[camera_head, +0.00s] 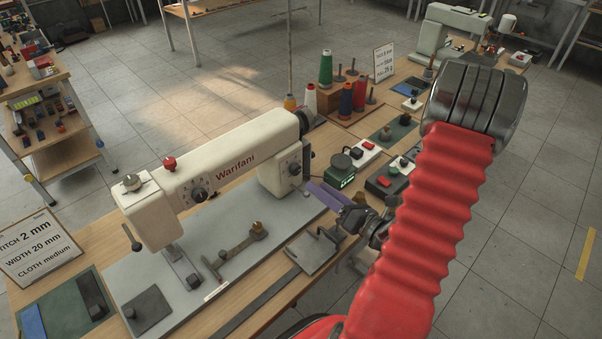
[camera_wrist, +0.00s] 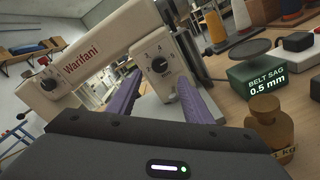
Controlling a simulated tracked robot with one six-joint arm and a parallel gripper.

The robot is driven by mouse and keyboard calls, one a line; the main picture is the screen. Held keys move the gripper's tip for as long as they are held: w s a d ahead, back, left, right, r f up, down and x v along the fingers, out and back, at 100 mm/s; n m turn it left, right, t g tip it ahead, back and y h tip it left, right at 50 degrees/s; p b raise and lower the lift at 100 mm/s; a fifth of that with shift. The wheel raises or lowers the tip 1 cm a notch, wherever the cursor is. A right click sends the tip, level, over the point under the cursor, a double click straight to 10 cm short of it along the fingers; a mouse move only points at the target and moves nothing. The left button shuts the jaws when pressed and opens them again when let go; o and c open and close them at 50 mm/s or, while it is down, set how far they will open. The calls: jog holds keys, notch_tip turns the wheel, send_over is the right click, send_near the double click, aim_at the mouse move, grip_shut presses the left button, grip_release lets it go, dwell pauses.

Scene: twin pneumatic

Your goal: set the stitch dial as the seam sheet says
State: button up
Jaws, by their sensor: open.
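A white Warifani sewing machine (camera_head: 230,165) stands on the bench. A black dial with marks around it (camera_head: 294,168) is on its right pillar; in the wrist view this dial (camera_wrist: 160,65) shows a "4" near its top, but its setting is too small to tell. A second dial (camera_head: 198,190) is on the machine's arm. I cannot tell which is the stitch dial.
A green gauge box (camera_wrist: 258,78) reads "BELT SAG 0.5 mm". A brass weight (camera_wrist: 270,125) sits close to the right of my gripper. Thread cones (camera_head: 326,68), small switch boxes (camera_head: 365,149) and another sheet (camera_head: 383,62) stand farther along the bench.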

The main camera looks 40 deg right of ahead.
aim_at(298, 171)
jog(key=shift+w+a, duration=0.2)
jog(key=shift+w, duration=1.3)
jog(key=shift+w+a, duration=0.2)
jog(key=shift+w, duration=1.3)
jog(key=shift+w+a, duration=0.2)
jog(key=shift+w, duration=1.3)
jog(key=shift+c, duration=0.4)
jog(key=c, duration=0.9)
jog(key=shift+d, duration=0.2)
jog(key=shift+c, duration=0.4)
jog(key=shift+a, duration=0.1)
